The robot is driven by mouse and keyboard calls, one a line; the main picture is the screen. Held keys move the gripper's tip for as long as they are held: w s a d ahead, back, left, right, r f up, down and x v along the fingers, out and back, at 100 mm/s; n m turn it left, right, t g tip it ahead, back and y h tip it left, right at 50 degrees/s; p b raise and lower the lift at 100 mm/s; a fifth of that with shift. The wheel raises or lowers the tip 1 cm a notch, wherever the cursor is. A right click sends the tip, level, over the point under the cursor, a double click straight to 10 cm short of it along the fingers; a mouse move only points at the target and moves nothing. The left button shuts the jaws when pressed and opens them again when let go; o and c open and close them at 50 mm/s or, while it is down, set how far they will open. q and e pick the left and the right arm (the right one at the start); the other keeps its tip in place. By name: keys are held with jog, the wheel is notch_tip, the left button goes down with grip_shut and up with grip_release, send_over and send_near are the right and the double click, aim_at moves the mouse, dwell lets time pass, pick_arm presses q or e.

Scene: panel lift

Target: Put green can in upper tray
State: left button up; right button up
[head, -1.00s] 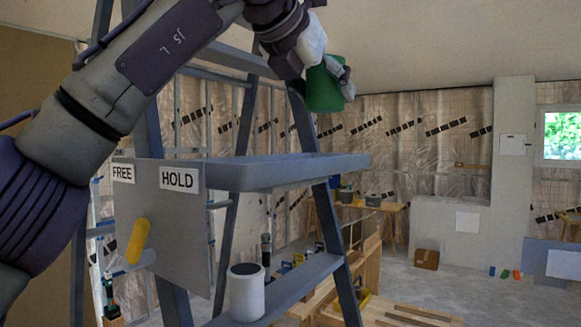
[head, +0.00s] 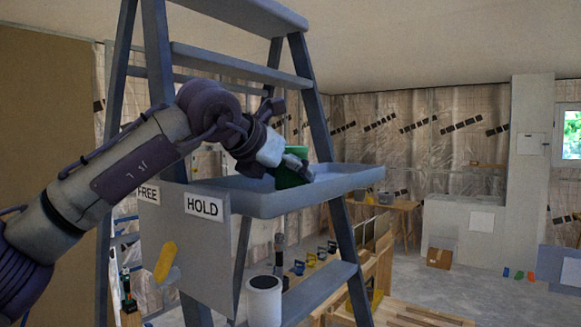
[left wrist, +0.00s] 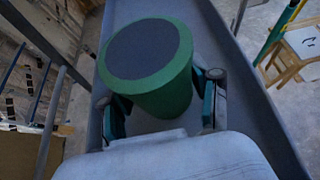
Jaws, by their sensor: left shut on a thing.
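The green can (head: 291,172) is at the upper tray (head: 345,178) of the ladder in the head view, its lower part behind the tray's front rim. My left gripper (head: 288,168) is shut on it. In the left wrist view the green can (left wrist: 150,62) stands between the two fingers, its dark grey top toward the camera, with the grey tray (left wrist: 240,95) below and around it. I cannot tell whether its base touches the tray floor. My right gripper is not in view.
A panel marked FREE and HOLD (head: 205,206) with a yellow handle (head: 165,261) hangs below the tray's left end. A white can with a dark top (head: 264,300) stands on a lower step. Ladder rails (head: 318,110) flank the tray.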

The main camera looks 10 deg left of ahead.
pick_arm(q)
jog(key=shift+w, duration=0.1)
jog(key=shift+f, duration=0.2)
jog(key=o, duration=1.3)
jog(key=shift+d, duration=0.1)
jog(key=shift+c, duration=0.2)
jog(key=shift+o, duration=0.3)
